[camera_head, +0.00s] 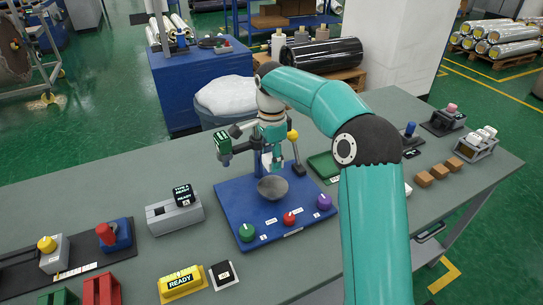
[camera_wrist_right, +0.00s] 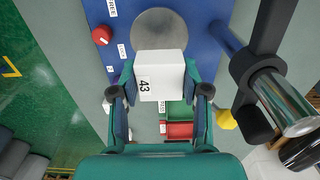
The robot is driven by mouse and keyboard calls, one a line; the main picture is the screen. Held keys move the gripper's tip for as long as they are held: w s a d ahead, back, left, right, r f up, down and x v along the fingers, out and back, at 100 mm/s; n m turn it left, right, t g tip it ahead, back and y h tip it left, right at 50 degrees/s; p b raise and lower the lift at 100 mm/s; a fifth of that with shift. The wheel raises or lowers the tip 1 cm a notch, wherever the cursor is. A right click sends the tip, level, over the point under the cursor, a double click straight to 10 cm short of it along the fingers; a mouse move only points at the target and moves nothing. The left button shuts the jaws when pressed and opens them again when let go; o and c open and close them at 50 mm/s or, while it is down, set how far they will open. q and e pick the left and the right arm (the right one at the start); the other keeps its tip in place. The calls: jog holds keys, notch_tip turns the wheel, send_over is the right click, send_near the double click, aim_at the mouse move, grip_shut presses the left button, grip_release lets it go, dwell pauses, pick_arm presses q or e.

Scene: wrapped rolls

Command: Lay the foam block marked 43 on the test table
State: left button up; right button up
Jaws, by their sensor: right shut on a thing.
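A white foam block marked 43 (camera_wrist_right: 160,68) sits between the fingers of my right gripper (camera_wrist_right: 159,92), which is shut on it. In the head view my right gripper (camera_head: 277,160) points down just above a round grey test table (camera_head: 272,188) on a blue board (camera_head: 245,210). In the wrist view the test table (camera_wrist_right: 165,28) shows beyond the block, which hides part of its near edge. The gap between block and test table cannot be judged. In the head view the block is mostly hidden by the gripper. My left gripper is not in view.
Green (camera_head: 247,232), red (camera_head: 289,218) and purple (camera_head: 324,202) knobs line the board's front. A stand with a green display (camera_head: 223,142) rises close to my gripper. A green tray (camera_head: 324,166) lies right of it; brown blocks (camera_head: 439,172) stand farther right.

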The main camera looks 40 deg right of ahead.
jog(key=b, duration=0.3)
send_over(272, 186)
jog(key=shift+f, duration=2.5)
jog(key=shift+f, duration=0.1)
jog(key=shift+f+b, duration=0.9)
jog(key=shift+f, duration=0.4)
jog(key=o, duration=1)
jog(key=shift+r, duration=0.15)
